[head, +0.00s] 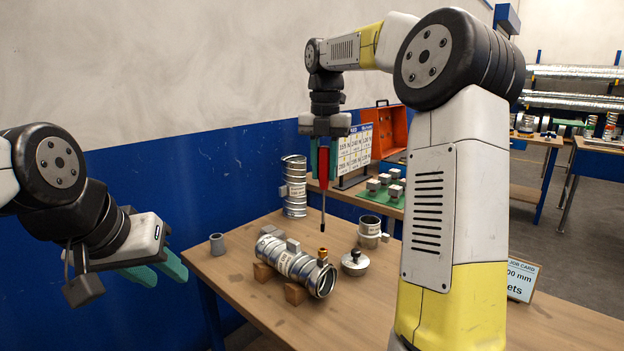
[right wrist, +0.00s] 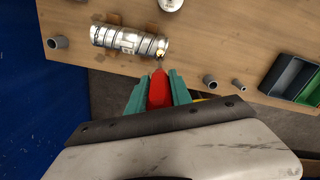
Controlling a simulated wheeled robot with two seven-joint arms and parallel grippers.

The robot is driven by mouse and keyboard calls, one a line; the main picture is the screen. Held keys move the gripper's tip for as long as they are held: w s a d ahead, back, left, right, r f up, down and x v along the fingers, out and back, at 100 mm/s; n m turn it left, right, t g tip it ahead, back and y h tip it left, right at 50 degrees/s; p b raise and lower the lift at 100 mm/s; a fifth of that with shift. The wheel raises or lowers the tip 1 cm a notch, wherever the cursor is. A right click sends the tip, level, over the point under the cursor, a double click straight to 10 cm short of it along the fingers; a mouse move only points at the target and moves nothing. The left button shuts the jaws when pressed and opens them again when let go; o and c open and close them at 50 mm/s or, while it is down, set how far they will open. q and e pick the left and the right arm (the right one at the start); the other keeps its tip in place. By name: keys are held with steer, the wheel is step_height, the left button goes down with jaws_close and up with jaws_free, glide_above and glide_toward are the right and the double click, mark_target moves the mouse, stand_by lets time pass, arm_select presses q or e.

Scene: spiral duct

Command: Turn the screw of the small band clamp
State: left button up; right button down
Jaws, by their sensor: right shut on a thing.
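My right gripper (head: 323,150) is shut on the red handle of a screwdriver (head: 323,185). The shaft points straight down, its tip a little above the brass screw (head: 322,253) of the band clamp on the duct's near end. In the right wrist view the red handle (right wrist: 158,88) sits between the teal fingers, and the brass screw (right wrist: 159,54) shows just beyond it. The silver spiral duct (head: 283,261) lies on wooden blocks, with a grey box-shaped part on top. My left gripper (head: 168,282) is empty, its fingers apart, left of the table.
A lidded metal part (head: 355,263), a short metal cup (head: 369,231) and a grey ring (head: 217,244) stand around the duct. An upright duct (head: 294,187) stands behind. The wooden table (head: 375,315) is clear in front. A red toolbox (head: 388,131) is farther back.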

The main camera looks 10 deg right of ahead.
mark_target(324, 185)
steer(key=shift+r+m, duration=0.4)
steer(key=shift+r, duration=0.1)
steer(key=shift+f, duration=2.7)
